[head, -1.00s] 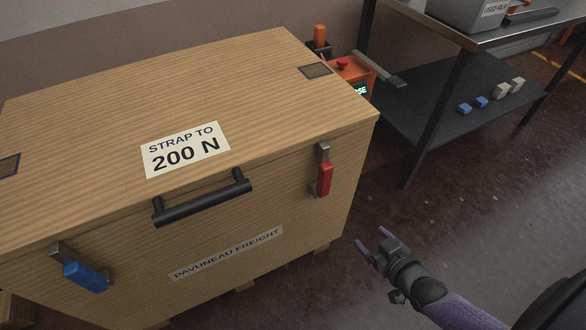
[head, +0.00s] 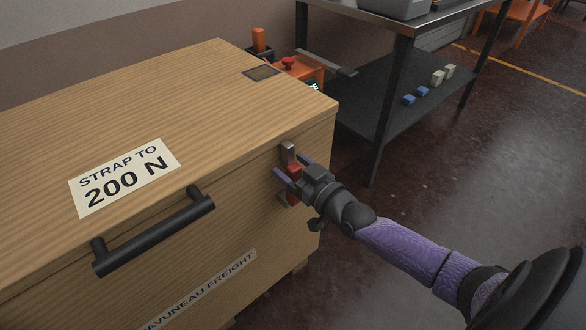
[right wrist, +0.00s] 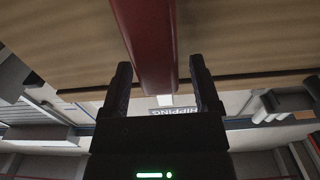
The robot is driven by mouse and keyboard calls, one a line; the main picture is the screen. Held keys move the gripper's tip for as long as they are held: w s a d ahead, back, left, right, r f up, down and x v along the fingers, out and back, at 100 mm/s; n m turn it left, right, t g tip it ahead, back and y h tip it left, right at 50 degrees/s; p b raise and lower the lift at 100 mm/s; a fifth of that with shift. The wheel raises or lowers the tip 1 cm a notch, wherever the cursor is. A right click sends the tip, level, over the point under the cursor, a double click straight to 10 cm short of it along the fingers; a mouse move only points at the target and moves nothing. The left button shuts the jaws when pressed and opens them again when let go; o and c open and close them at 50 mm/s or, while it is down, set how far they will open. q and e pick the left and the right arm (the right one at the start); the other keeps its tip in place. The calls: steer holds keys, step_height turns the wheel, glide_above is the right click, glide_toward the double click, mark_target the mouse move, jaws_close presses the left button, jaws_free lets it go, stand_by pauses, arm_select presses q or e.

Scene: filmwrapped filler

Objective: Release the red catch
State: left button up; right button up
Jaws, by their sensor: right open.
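The red catch (head: 292,197) is on the front face of the wooden crate (head: 240,110), near its right corner, with its grey metal upper part (head: 288,154) at the lid edge. My right gripper (head: 287,164) is at the catch, fingers open, one to each side of it, and hides part of the red. In the right wrist view the red catch (right wrist: 147,40) runs down between the two open fingers of my gripper (right wrist: 160,66), with gaps on both sides. Contact is not visible. My left gripper is out of view.
A black handle (head: 155,232) sticks out from the crate front, left of the catch. An orange device with a red button (head: 288,62) stands behind the crate. A metal table (head: 375,150) with small blocks on its lower shelf stands at the back right. Floor right of the crate is clear.

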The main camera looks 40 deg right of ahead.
jaws_close()
stand_by(1.0)
stand_by(0.4)
